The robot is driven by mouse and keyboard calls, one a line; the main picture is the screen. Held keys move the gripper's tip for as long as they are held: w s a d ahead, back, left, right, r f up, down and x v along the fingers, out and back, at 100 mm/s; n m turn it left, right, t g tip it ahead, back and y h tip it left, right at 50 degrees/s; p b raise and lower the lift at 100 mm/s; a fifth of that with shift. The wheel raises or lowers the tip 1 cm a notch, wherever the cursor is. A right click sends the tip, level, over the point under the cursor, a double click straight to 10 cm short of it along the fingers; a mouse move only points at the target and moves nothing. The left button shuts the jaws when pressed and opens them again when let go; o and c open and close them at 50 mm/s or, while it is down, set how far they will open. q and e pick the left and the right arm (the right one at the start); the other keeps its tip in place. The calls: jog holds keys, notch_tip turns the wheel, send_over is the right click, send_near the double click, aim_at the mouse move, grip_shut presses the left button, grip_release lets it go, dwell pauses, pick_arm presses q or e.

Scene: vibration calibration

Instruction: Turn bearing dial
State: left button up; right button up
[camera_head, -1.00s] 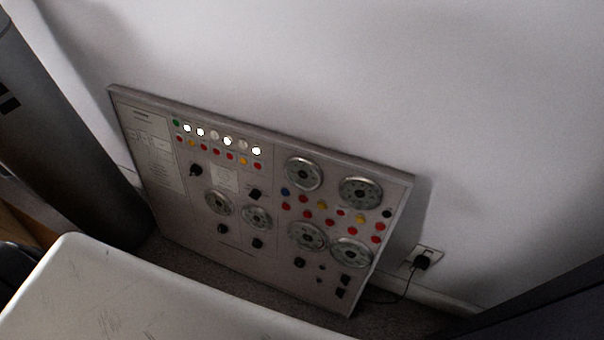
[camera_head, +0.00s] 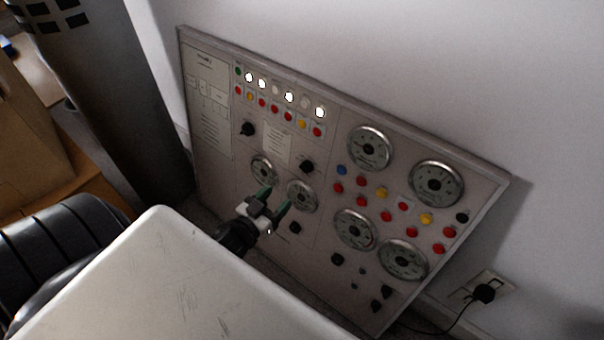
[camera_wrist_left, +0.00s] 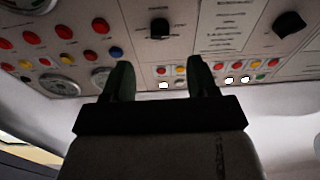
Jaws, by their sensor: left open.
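A grey control panel (camera_head: 225,185) leans against the wall and carries several round gauges and black knobs. Labels are too small to read, so I cannot tell which one is the bearing dial. One black knob (camera_head: 307,166) sits above two small gauges (camera_head: 302,196); another knob (camera_head: 248,129) is up and left. My left gripper (camera_head: 276,200) is open and empty in front of the small gauges, hiding part of the panel. In the left wrist view, its green fingers (camera_wrist_left: 160,64) point at the panel, with a black knob (camera_wrist_left: 159,28) beyond the gap between them. My right gripper is out of view.
A white surface (camera_head: 180,290), possibly part of me, fills the lower foreground. A dark column (camera_head: 115,90) stands left of the panel. A black plug (camera_head: 484,293) with a cord sits in a wall socket at the right. Coloured buttons (camera_head: 381,192) cover the panel.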

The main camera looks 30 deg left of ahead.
aim_at(303, 170)
pick_arm(q)
jog(key=w, duration=0.3)
jog(key=w+b, duration=0.1)
jog(key=w, duration=0.3)
jog(key=w+r, duration=0.1)
jog(key=w, duration=0.3)
jog(key=shift+d, duration=0.4)
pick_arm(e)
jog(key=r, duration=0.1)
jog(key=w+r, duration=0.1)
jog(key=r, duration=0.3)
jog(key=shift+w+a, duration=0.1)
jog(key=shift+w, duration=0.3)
pick_arm(q)
jog(key=shift+c, duration=0.4)
jog(key=c, duration=0.8)
